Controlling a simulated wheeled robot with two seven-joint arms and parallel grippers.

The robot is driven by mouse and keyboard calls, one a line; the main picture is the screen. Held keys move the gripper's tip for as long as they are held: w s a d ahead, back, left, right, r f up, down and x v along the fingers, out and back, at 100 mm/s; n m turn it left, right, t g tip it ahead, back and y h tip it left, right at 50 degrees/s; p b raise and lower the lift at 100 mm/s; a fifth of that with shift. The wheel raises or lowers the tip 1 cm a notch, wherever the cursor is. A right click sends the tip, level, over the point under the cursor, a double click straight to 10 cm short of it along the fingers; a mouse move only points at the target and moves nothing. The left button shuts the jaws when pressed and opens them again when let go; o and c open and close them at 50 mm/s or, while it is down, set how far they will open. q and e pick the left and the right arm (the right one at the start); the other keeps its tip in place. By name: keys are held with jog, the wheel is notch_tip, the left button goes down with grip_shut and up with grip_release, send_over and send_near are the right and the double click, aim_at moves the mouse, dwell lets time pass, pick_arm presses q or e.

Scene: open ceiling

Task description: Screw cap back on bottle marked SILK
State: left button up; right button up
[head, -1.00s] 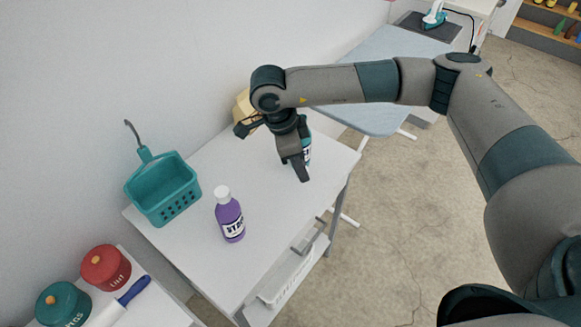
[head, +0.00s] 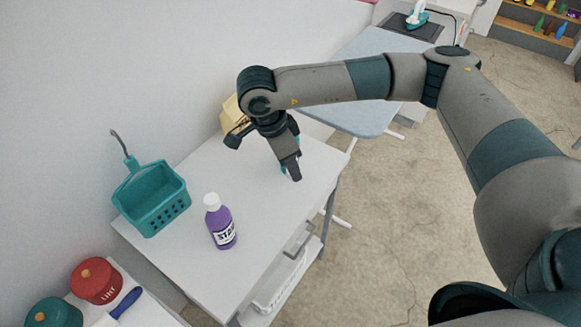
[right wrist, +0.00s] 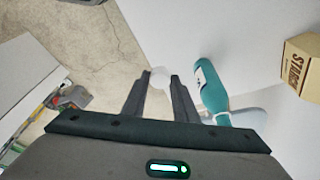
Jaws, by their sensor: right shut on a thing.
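My right gripper (head: 291,172) is over the far part of the white table, pointing down. In the right wrist view its fingers (right wrist: 159,82) are shut on a small whitish thing (right wrist: 160,77), which looks like a cap. A teal bottle (right wrist: 212,88) with a pale label stands just beside the fingers, apart from them. Its label is too small to read, so I cannot confirm SILK. In the head view this bottle is mostly hidden behind my gripper. My left gripper is not in view.
A purple bottle (head: 222,228) with a white cap stands near the table's front. A teal basket (head: 152,200) is at the left edge. A yellowish STARCH box (right wrist: 301,66) stands behind by the wall. The white tabletop (head: 262,215) is clear in the middle.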

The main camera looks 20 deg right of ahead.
jog(key=s+r+n+t+y, duration=0.3)
jog(key=r+n, duration=0.7)
jog(key=n, duration=0.7)
jog(key=shift+s+r+n, duration=0.3)
jog(key=shift+s+r, duration=0.05)
jog(key=shift+s, duration=0.05)
